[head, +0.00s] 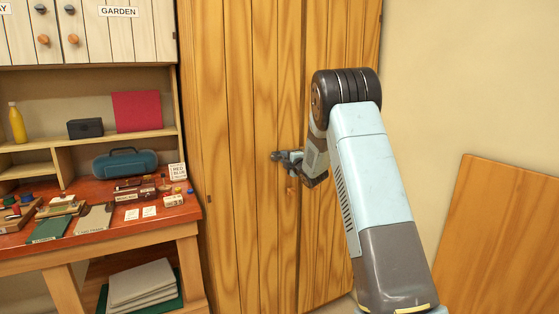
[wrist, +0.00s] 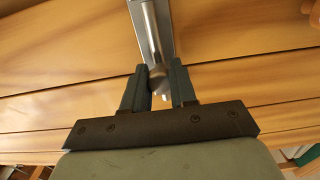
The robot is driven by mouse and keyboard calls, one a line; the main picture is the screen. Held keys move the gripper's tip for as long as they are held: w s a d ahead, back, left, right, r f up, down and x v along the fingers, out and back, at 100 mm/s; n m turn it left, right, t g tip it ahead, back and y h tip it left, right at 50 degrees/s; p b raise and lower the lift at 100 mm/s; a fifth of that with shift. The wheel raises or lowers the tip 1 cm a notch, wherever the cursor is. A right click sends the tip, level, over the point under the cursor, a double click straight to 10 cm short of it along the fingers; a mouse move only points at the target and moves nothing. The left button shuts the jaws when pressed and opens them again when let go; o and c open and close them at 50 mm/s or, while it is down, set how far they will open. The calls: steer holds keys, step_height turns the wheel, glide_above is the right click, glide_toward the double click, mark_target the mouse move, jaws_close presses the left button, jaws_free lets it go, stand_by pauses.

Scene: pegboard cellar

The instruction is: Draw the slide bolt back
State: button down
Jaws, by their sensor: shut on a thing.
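The slide bolt (wrist: 146,30) is a grey metal bar in a metal housing, fixed to the plank door of a tall wooden cupboard (head: 240,130). In the wrist view it runs from the top edge down to my gripper (wrist: 160,88). The gripper's two dark fingers are shut on the bolt's rounded knob (wrist: 158,78), one finger on each side. In the head view my gripper (head: 290,160) is at the door's face, and it and my arm hide most of the bolt.
A red-topped workbench (head: 185,212) with small boxes, cards and a blue toolbox (head: 125,164) stands left of the cupboard. A wooden panel (head: 505,240) leans on the wall at the right. Cabinet doors labelled GARDEN (head: 118,12) hang at the upper left.

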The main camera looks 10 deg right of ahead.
steer(key=shift+a+f, duration=0.25)
steer(key=c, duration=0.9)
jaws_free()
steer(key=shift+w, duration=0.1)
steer(key=shift+r, duration=0.1)
steer(key=v, duration=1.3)
steer(key=shift+s, duration=0.4)
